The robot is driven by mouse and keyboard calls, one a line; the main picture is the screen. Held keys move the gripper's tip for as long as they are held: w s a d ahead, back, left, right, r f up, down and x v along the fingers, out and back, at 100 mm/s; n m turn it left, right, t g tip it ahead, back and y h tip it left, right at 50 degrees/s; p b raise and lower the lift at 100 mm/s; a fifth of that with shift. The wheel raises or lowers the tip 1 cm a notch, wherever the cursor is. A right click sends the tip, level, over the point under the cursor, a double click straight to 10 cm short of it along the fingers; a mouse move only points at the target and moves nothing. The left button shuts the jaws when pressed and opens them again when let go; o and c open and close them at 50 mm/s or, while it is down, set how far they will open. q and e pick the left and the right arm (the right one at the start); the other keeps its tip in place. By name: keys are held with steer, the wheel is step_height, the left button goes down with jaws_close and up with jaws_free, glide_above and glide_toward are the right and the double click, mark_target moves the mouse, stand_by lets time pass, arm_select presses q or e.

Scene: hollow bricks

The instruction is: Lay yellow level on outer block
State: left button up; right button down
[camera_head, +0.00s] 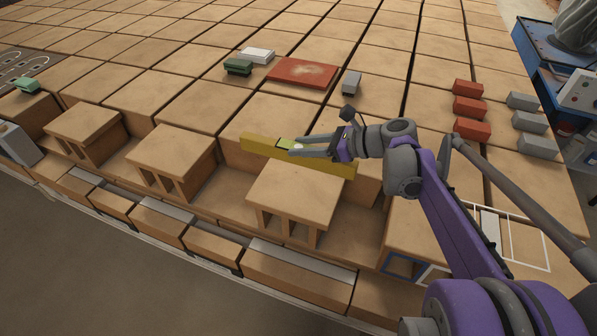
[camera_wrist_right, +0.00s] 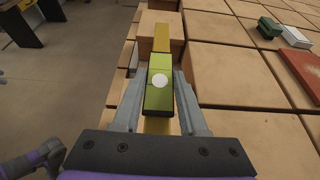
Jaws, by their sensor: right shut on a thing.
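The yellow level (camera_head: 258,148) is a long yellow bar with a green middle part and a round white spot. My right gripper (camera_head: 290,147) is shut on its middle. In the head view the bar runs across the far edge of the rightmost raised hollow block (camera_head: 295,192); I cannot tell whether it touches it. In the right wrist view the level (camera_wrist_right: 158,82) lies between the fingers and points away toward a brick. Two more hollow blocks, a middle one (camera_head: 172,150) and a left one (camera_head: 85,127), stand in the same row.
A red plate (camera_head: 302,72), a green box (camera_head: 238,67), a white box (camera_head: 257,55) and a grey piece (camera_head: 351,82) lie on the blocks behind. Red bricks (camera_head: 468,105) and grey bricks (camera_head: 529,122) stand at right. A blue square frame (camera_head: 403,265) lies near the front edge.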

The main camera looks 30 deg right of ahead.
mark_target(303, 162)
steer(key=shift+w+d+f, duration=0.1)
steer(key=shift+w+f, duration=0.05)
steer(key=shift+w, duration=0.1)
steer(key=f, duration=0.5)
steer(key=shift+s+b, duration=0.2)
steer(key=shift+b, duration=0.2)
steer(key=shift+f+b, duration=0.3)
steer(key=shift+f, duration=2)
steer(key=shift+c, duration=2.2)
jaws_free()
